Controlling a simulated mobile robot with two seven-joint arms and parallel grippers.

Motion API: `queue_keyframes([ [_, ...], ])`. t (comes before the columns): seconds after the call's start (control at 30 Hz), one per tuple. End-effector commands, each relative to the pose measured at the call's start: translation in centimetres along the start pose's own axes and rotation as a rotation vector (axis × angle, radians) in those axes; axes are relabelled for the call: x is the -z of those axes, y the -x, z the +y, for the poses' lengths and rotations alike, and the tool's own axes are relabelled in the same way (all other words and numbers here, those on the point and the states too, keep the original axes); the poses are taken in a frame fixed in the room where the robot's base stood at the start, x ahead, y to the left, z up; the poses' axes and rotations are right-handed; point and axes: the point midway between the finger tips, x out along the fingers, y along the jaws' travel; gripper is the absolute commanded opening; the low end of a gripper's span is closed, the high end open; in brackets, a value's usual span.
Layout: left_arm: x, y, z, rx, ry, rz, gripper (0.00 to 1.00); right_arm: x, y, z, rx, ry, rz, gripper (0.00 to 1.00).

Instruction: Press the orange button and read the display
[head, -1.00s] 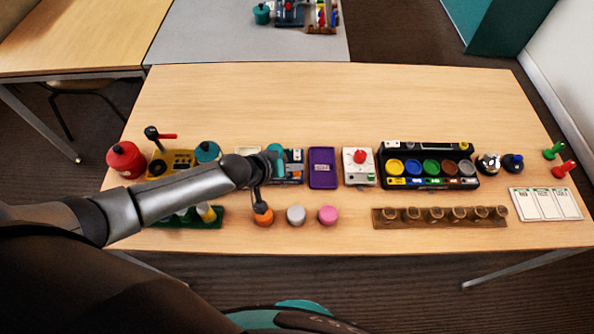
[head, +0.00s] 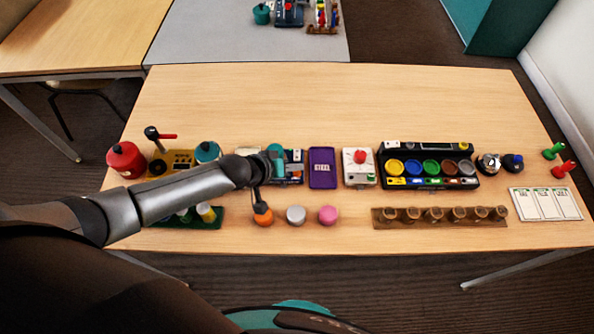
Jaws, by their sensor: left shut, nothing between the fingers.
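The orange button (head: 264,218) stands at the left of a short row of round buttons near the table's front edge. My left gripper (head: 260,206) is shut and empty, pointing down with its tips at the top of the orange button; they appear to touch it. The purple display (head: 322,183) lies behind the row, to the right of my left gripper. It bears a pale word that appears to read "STEEL". My right gripper is not in view.
A grey button (head: 296,215) and a pink button (head: 328,215) stand just right of the orange one. A white box with a red knob (head: 360,157), a black tray of coloured cups (head: 460,183) and a brown peg rack (head: 445,224) are further right. The table's back is clear.

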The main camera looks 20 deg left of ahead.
Motion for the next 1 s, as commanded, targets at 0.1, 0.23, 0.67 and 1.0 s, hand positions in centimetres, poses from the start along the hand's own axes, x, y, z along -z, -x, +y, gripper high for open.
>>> queue_keyframes([
  [0.1,0.00,0.00,0.00,0.000,0.000,0.000,0.00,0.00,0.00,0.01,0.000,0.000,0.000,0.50],
  [0.23,0.00,0.00,0.00,0.000,0.000,0.000,0.00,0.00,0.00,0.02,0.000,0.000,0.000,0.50],
  [0.67,-0.47,-0.63,-0.44,0.000,0.000,0.000,0.00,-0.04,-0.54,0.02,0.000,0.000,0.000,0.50],
  [1.0,-0.48,-0.65,-0.46,0.000,0.000,0.000,0.00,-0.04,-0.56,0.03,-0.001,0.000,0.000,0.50],
])
